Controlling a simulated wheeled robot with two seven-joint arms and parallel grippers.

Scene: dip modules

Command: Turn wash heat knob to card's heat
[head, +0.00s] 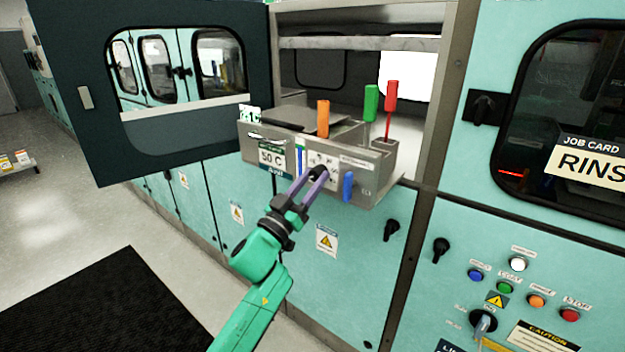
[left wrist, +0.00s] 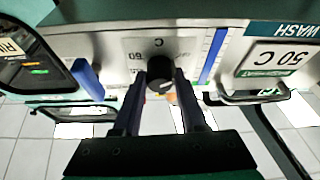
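The wash heat knob (left wrist: 160,72) is round and black, on a pale dial plate (left wrist: 133,47) with an inverted "60" and "C" legible. My left gripper (left wrist: 160,80) has one finger on each side of the knob, with no clear gap; whether they press on it is unclear. My right gripper is out of view.
The grey module (head: 375,195) sits in the machine's opening, with a blue handle (head: 347,187) right of my gripper. Orange (head: 323,118), green (head: 371,103) and red (head: 391,96) handles rise above it. An open dark door (head: 90,145) is at left.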

